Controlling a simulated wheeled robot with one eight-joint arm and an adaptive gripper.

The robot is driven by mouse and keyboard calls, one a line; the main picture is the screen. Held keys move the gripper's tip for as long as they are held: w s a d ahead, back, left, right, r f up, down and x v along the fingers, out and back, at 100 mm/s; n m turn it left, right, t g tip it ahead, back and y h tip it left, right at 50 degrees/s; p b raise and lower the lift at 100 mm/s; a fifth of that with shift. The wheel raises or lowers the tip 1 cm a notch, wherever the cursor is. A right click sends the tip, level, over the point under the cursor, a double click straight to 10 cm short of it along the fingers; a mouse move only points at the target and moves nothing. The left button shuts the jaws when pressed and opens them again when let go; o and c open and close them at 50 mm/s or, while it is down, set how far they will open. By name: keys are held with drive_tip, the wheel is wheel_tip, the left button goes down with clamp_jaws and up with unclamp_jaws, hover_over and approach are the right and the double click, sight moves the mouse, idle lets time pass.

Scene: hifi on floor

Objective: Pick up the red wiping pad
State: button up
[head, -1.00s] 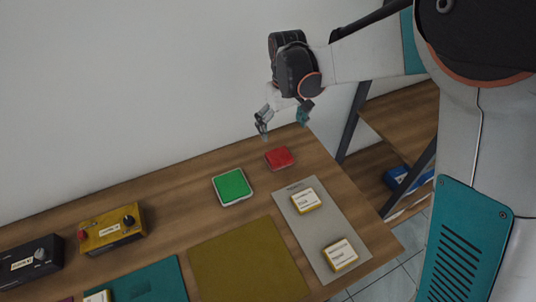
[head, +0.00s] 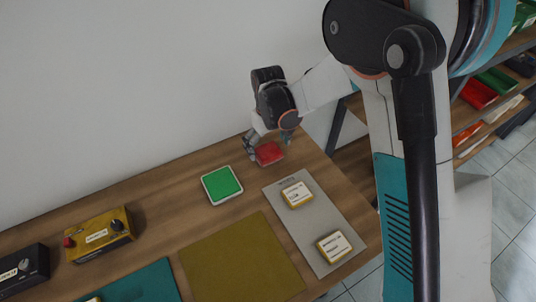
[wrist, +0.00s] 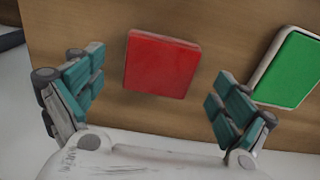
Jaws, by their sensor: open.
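The red wiping pad (head: 269,153) lies flat on the wooden table near its far right end. It also shows in the wrist view (wrist: 161,65), centred between the fingers and a little ahead of them. My gripper (head: 270,146) is open, with its fingers to either side of the pad in the head view. In the wrist view my gripper (wrist: 155,90) has teal finger pads spread wider than the pad, with nothing between them in contact. Whether the fingertips touch the table cannot be told.
A green pad in a white tray (head: 222,185) lies left of the red pad. A grey mat (head: 318,222) holds two labelled yellow-edged blocks. An olive mat (head: 240,262), a teal mat (head: 140,285), a yellow box (head: 98,236) and a black box (head: 22,270) lie further left. A wall stands behind.

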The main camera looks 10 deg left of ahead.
sight(268, 150)
wheel_tip(268, 150, down, 3)
drive_tip(key=shift+r, duration=0.15)
drive_tip(key=shift+c, duration=0.3)
drive_tip(key=c, duration=1.2)
drive_tip(key=shift+o, duration=0.2)
drive_tip(key=shift+r, duration=0.1)
wheel_tip(268, 150, up, 20)
drive_tip(key=p, duration=0.2)
drive_tip(key=shift+p, duration=0.35)
